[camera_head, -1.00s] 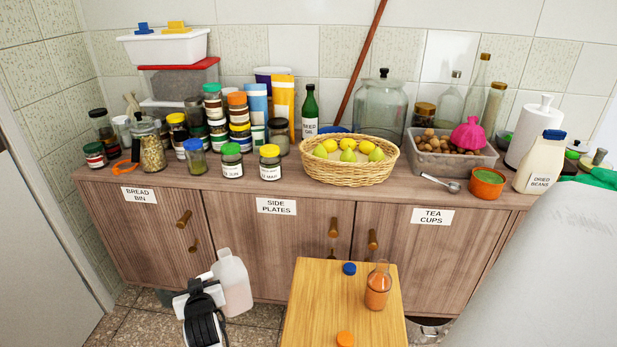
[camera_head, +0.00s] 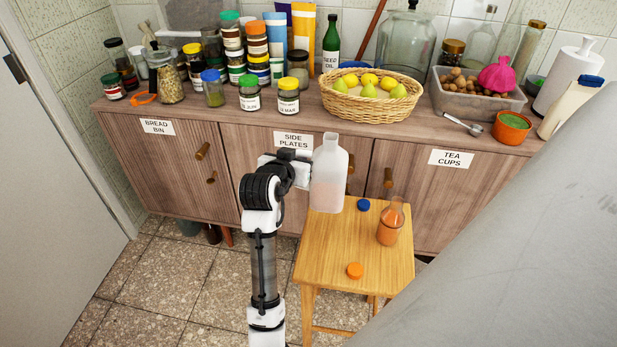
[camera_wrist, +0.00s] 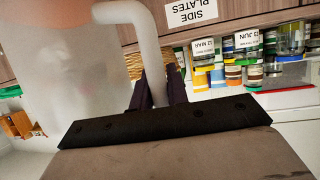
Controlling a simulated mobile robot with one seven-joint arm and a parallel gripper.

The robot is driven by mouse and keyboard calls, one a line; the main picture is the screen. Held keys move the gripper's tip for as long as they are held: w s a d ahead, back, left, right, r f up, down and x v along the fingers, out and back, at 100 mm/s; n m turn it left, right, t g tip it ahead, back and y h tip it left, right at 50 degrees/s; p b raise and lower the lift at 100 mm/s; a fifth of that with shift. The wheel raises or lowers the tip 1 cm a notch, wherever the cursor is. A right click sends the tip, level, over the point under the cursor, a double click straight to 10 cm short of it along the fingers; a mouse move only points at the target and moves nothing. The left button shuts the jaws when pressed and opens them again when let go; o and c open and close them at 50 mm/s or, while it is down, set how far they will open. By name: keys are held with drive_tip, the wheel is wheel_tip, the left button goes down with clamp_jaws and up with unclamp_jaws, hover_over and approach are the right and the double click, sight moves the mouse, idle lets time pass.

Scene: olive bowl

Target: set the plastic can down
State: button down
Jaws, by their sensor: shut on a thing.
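The plastic can (camera_head: 328,178) is a pale, translucent jug with a handle, held upright. In the head view it shows at the back left corner of the wooden stool (camera_head: 325,255), in front of the cabinet doors. I cannot tell whether its base touches the stool top. My gripper (camera_head: 304,168) is to the left of the can and shut on its handle. In the wrist view the can (camera_wrist: 70,75) fills the left side, and the dark fingers (camera_wrist: 157,88) close around the handle. The fingertips are mostly hidden in the head view.
On the stool are a blue cap (camera_head: 363,205), a glass bottle of orange liquid (camera_head: 388,226) and an orange cap (camera_head: 355,271). The stool's front left is bare. Behind stands the cabinet (camera_head: 215,165), its top crowded with jars and a fruit basket (camera_head: 372,105).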

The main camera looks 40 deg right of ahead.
wheel_tip(320, 180, down, 13)
drive_tip(key=p, duration=0.1)
idle(0.3)
drive_tip(key=shift+f, duration=0.15)
drive_tip(key=c, duration=1.4)
unclamp_jaws()
drive_tip(key=shift+o, duration=0.2)
drive_tip(key=b+v, duration=0.2)
drive_tip(key=v, duration=1)
drive_tip(key=shift+r, duration=0.2)
